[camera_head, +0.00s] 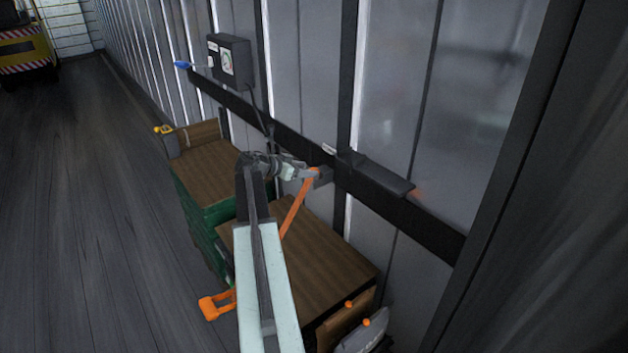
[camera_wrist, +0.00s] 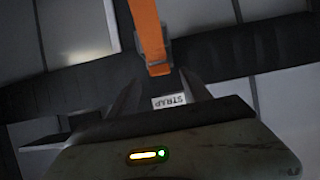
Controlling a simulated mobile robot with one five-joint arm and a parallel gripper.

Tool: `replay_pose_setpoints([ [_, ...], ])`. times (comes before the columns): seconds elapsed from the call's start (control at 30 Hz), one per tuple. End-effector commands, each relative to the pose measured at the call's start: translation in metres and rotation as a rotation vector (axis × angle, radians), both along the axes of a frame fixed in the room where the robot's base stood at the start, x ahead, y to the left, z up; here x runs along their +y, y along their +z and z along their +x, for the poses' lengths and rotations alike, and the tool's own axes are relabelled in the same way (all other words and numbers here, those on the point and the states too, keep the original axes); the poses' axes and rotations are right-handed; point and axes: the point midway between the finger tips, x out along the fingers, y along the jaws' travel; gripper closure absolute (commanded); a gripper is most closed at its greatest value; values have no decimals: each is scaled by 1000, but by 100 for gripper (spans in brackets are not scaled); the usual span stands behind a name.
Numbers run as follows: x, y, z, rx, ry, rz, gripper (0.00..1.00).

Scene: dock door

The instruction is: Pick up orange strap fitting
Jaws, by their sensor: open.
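The orange strap fitting (camera_head: 312,172) is at the dark wall rail, with its orange strap (camera_head: 297,208) slanting down to the left across a wooden box top. In the wrist view, the orange strap (camera_wrist: 147,28) comes down from the top to a folded end at a grey fitting (camera_wrist: 158,60) against the dark rail. My gripper (camera_head: 307,174) is at the rail close by the fitting. In the wrist view, my gripper (camera_wrist: 158,88) is open, its fingers apart just below the strap end. The gripper partly hides the fitting in the head view.
A dark rail (camera_head: 427,222) runs along the ribbed wall. A white STRAP label (camera_wrist: 168,101) shows upside down. Wood-topped boxes (camera_head: 315,262) stand below my arm. A gauge box (camera_head: 229,61) hangs on the wall. Open floor (camera_head: 85,220) lies left.

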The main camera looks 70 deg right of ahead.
Motion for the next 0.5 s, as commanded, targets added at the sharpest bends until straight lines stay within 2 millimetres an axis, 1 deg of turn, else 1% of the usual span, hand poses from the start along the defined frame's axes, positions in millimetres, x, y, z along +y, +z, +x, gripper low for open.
replay_pose_setpoints([
  [0.03,-9,-9,-4,0,-1,0,44],
  [0.13,-22,-16,-12,0,-1,0,44],
  [0.2,-25,-17,-14,0,1,0,44],
  [0.37,-25,-15,-13,1,3,1,44],
  [0.4,-24,-15,-13,0,4,0,49],
  [0.47,-24,-15,-13,0,4,0,66],
  [0.5,-24,-14,-13,0,4,0,77],
])
